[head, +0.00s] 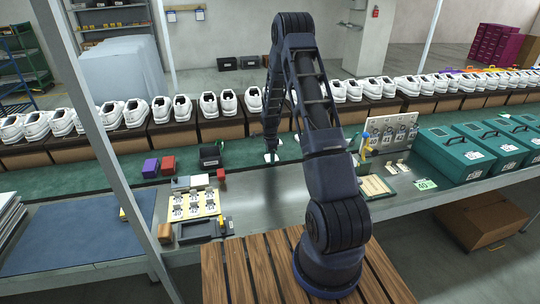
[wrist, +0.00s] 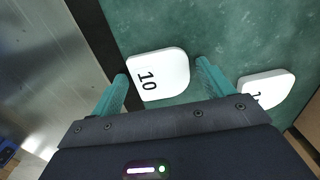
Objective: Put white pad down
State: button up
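A white pad marked 10 (wrist: 158,78) lies flat on the green surface, between the two teal fingers of my gripper (wrist: 162,70) in the wrist view. The left finger is close to the pad's left edge, and a narrow strip of green shows between the pad and the right finger. My gripper looks open around it. In the head view, a white pad (head: 271,157) shows at the foot of my gripper (head: 270,150).
A dark strip and metal tabletop (wrist: 40,75) border the green surface at left. In the head view, a row of white shoes (head: 210,104) stands behind. A red block (head: 168,165) and a black box (head: 210,156) sit to the left; teal cases (head: 455,155) stand to the right.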

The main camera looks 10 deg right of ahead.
jog(key=shift+o, duration=0.3)
notch_tip(320, 180, up, 12)
jog(key=s+r+n+t, duration=0.1)
jog(key=s+r+n, duration=0.3)
jog(key=s+r, duration=0.7)
jog(key=s+r+n+t, duration=0.1)
jog(key=s+r+n, duration=0.45)
jog(key=r, duration=0.85)
jog(key=s+r+n+t, duration=0.1)
jog(key=s+r+n, duration=0.2)
jog(key=s, duration=1)
jog(key=s+r+n+t, duration=0.1)
jog(key=s+r+n, duration=0.3)
jog(key=s, duration=1)
jog(key=shift+s+a+n+t, duration=0.15)
jog(key=shift+s+n+t, duration=0.15)
jog(key=shift+n, duration=0.45)
jog(key=shift+o, duration=0.5)
jog(key=shift+w+r, duration=0.1)
jog(key=shift+r, duration=0.05)
